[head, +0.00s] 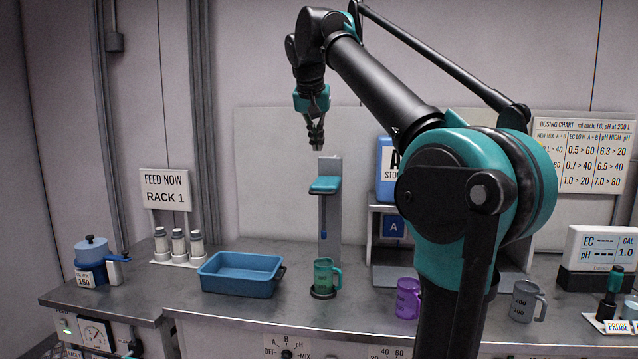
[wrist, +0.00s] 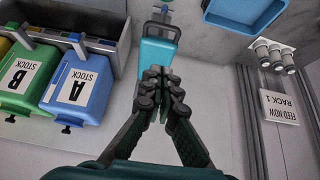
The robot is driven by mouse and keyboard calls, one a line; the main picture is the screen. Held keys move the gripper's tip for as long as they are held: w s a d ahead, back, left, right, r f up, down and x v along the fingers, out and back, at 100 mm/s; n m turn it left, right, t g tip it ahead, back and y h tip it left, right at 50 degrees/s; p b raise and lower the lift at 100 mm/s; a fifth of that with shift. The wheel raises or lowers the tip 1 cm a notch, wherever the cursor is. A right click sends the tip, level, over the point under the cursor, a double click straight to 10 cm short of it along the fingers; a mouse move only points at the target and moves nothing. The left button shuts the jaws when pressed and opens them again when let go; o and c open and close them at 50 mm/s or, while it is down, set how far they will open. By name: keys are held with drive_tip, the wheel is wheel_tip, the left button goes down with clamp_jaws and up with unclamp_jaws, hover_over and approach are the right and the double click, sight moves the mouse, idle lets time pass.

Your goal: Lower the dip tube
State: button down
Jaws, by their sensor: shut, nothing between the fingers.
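A grey upright stand (head: 331,235) at the back of the bench carries a teal block (head: 325,185). A thin dark blue tube (head: 323,218), which looks like the dip tube, hangs from the block. A green jug (head: 324,275) stands below the tube on a dark round base; the tube's lower end is above the jug. My gripper (head: 318,146) is shut and empty, pointing down just above the teal block and apart from it. In the wrist view the shut fingers (wrist: 163,76) overlap the near end of the teal block (wrist: 157,54).
A blue tray (head: 240,274) is left of the jug, and a purple jug (head: 408,298) is to the right. A shelf (head: 383,250) with stock containers, including blue A (wrist: 78,88) and green B (wrist: 27,78), stands right of the stand. The air around the block looks clear.

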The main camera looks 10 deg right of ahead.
drive_tip(key=shift+r, duration=0.15)
drive_tip(key=x, duration=0.9)
drive_tip(key=shift+w, duration=0.1)
drive_tip(key=shift+s+f, duration=0.1)
drive_tip(key=shift+f, duration=1.1)
drive_tip(key=shift+s+f, duration=0.15)
drive_tip(key=shift+f, duration=1)
wheel_tip(320, 180, down, 17)
